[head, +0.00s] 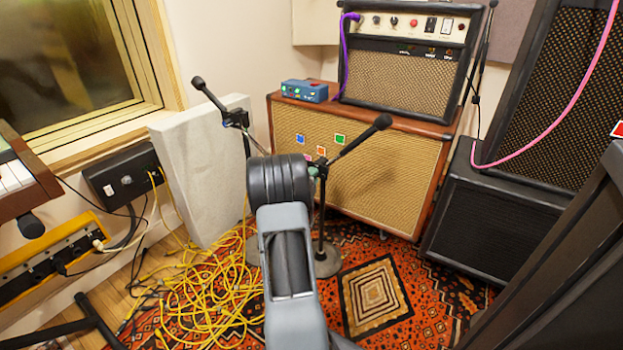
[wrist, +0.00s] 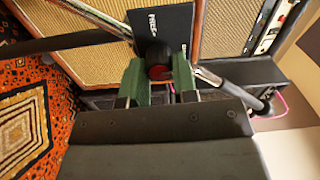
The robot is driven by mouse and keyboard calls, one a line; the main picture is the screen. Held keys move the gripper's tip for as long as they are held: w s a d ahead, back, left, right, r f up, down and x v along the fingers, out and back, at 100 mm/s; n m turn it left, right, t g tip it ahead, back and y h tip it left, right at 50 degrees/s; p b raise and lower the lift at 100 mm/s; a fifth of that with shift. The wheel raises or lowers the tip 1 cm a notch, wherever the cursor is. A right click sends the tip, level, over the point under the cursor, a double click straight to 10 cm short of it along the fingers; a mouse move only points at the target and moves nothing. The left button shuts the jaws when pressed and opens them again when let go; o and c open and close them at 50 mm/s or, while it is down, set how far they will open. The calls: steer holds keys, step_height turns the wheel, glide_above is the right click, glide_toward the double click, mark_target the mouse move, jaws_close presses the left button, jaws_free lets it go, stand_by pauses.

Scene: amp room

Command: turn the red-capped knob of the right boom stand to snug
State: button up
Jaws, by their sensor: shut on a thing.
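A black plate (wrist: 165,22) with white lettering, starting "FREE", lies just behind the knob. The rest of the lettering is hard to read. The left boom stand (head: 236,118) stands behind, to the left.
Yellow cables (head: 205,300) lie tangled on the floor at left. A grey panel (head: 205,170) leans by the window wall. The tan-fronted cabinet (head: 390,175) is close behind the stands, with black cabinets (head: 490,215) at right. The patterned rug (head: 415,300) shows clear floor right of the stand.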

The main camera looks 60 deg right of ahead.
steer(key=shift+m, duration=0.4)
stand_by(0.3)
steer(key=o, duration=0.9)
steer(key=a+p, duration=0.2)
steer(key=a, duration=0.5)
steer(key=a+p, duration=0.1)
steer(key=a, duration=0.6)
steer(key=shift+f+p, duration=0.2)
steer(key=shift+p, duration=0.2)
